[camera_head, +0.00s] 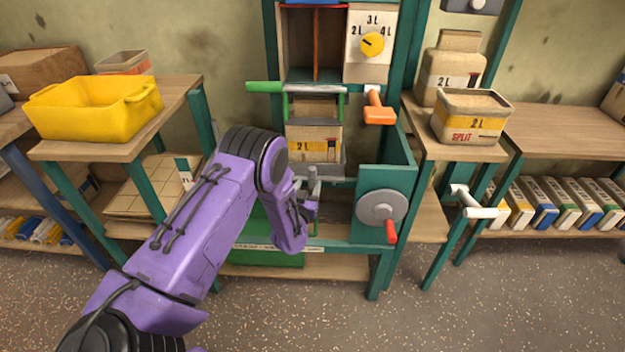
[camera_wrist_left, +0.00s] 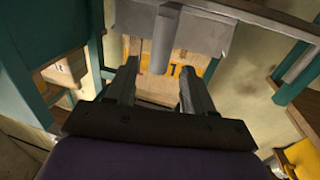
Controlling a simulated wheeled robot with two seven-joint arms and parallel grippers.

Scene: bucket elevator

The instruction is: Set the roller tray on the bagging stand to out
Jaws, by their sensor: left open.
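The grey roller tray (camera_head: 338,171) sits in the teal bagging stand (camera_head: 345,244), under a box-shaped bag marked 2 L (camera_head: 314,145). A grey upright handle (camera_head: 314,186) stands at the tray's front. In the left wrist view the tray (camera_wrist_left: 215,35) and its handle (camera_wrist_left: 164,38) are just ahead of the fingers. My left gripper (camera_head: 308,208) is at the handle in the head view. Its fingers (camera_wrist_left: 158,78) are open, with the handle's end between or just beyond their tips; contact cannot be told. My purple arm hides part of the stand's left side. My right gripper is not in view.
A grey disc with a red handle (camera_head: 378,207) is right of the tray. Above are an orange handle (camera_head: 379,110), a green lever (camera_head: 265,87) and a yellow dial (camera_head: 372,44). A yellow bin (camera_head: 96,107) stands on the left table. The floor in front is clear.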

